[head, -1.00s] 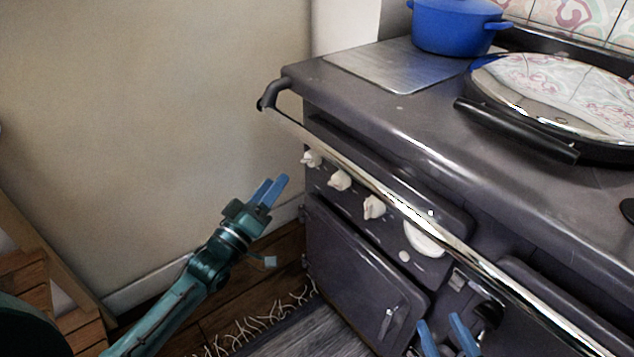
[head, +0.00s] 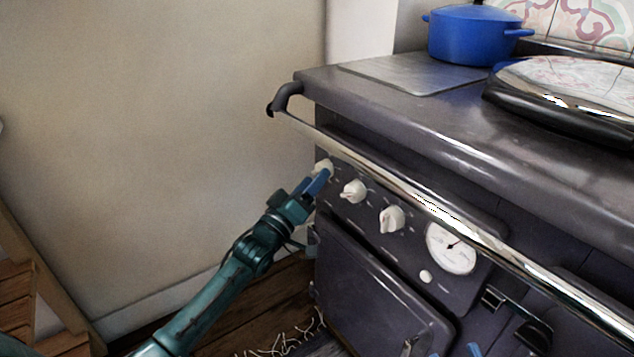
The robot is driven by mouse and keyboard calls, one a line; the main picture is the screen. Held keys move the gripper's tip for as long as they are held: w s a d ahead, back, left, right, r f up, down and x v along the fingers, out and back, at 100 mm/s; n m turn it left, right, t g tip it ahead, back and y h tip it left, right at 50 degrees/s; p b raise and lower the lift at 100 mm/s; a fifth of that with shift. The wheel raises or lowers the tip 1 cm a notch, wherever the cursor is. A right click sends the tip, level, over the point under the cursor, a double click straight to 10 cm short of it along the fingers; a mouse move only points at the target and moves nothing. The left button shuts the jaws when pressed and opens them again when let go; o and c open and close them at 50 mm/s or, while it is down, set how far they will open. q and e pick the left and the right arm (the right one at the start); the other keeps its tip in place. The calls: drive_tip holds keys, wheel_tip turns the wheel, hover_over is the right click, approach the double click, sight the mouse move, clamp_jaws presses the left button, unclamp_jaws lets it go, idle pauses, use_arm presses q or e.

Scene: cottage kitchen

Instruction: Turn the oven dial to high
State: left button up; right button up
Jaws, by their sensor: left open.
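The dark grey range oven has a front panel (head: 371,232) with a row of white dials. The leftmost dial (head: 323,167) is partly hidden by my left gripper (head: 319,180). Its blue fingers are open and at this dial; I cannot tell whether they touch it. The middle dial (head: 353,190) and the right dial (head: 391,219) are uncovered. A round white gauge (head: 450,248) sits to their right. Of my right gripper (head: 474,350), only a blue fingertip or so shows at the bottom edge.
A chrome rail (head: 400,189) runs across the front just above the dials. A blue pot (head: 474,35) and a domed lid (head: 570,95) are on top. A wall (head: 170,120) stands left of the oven. Wooden furniture (head: 35,270) is at the far left.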

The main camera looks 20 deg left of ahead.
use_arm(q)
drive_tip(key=shift+x, duration=1.15)
drive_tip(key=shift+c, duration=0.5)
drive_tip(key=c, duration=0.8)
